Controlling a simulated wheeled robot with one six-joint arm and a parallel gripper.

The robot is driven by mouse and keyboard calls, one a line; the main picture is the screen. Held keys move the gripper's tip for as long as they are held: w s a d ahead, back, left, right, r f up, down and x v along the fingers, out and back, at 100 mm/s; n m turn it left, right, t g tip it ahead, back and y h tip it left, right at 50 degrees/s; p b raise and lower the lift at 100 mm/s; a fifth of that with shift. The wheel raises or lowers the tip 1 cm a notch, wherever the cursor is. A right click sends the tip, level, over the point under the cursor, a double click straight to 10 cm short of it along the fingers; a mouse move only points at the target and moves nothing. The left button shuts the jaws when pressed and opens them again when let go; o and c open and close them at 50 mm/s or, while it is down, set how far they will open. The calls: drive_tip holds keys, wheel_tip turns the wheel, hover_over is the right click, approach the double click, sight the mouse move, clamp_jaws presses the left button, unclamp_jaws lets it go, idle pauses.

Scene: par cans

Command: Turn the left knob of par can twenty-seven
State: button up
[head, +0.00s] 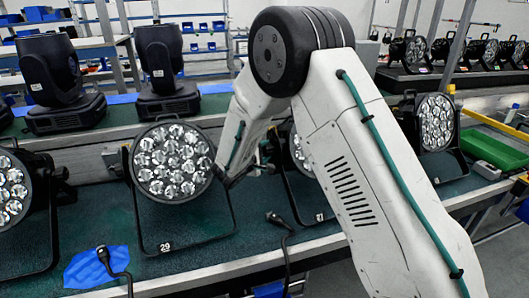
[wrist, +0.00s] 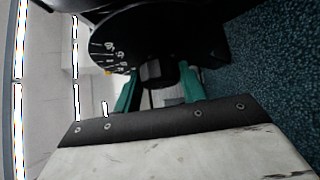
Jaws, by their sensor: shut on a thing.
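In the wrist view my gripper (wrist: 158,80) has its two green fingers closed on a small dark knob (wrist: 152,70). The knob sits by a round black plate (wrist: 125,40) with white scale marks. In the head view a par can (head: 299,150) is partly hidden behind my arm; the label at its foot (head: 319,217) is too small to read surely. My forearm comes down at its left side, and the contact of fingers and knob is hard to make out there.
A par can labelled 29 (head: 173,162) stands close on the left of my forearm. Another par can (head: 437,122) stands on the right. A cable plug (head: 275,217) and a blue cloth (head: 96,268) lie on the green bench. Two moving-head lights (head: 166,70) stand behind.

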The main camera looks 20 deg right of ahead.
drive_tip(key=n+g+y, duration=0.1)
drive_tip(key=n+g, duration=0.1)
drive_tip(key=shift+w+r+g, duration=0.1)
drive_tip(key=shift+r+g, duration=0.05)
drive_tip(key=shift+g, duration=0.25)
drive_tip(key=n+g, duration=0.2)
drive_tip(key=shift+w+a+g, duration=0.1)
drive_tip(key=shift+w+g, duration=0.05)
drive_tip(key=shift+g, duration=0.15)
drive_tip(key=n+g, duration=0.1)
drive_tip(key=g, duration=0.1)
drive_tip(key=n+g, duration=0.2)
drive_tip(key=g, duration=0.1)
drive_tip(key=shift+w+r+n, duration=0.1)
drive_tip(key=shift+w+n, duration=0.1)
drive_tip(key=shift+n, duration=0.1)
drive_tip(key=o, duration=1)
drive_tip(key=shift+a+r, duration=0.1)
drive_tip(key=v, duration=0.7)
drive_tip(key=shift+a+r, duration=0.2)
drive_tip(key=shift+r, duration=0.1)
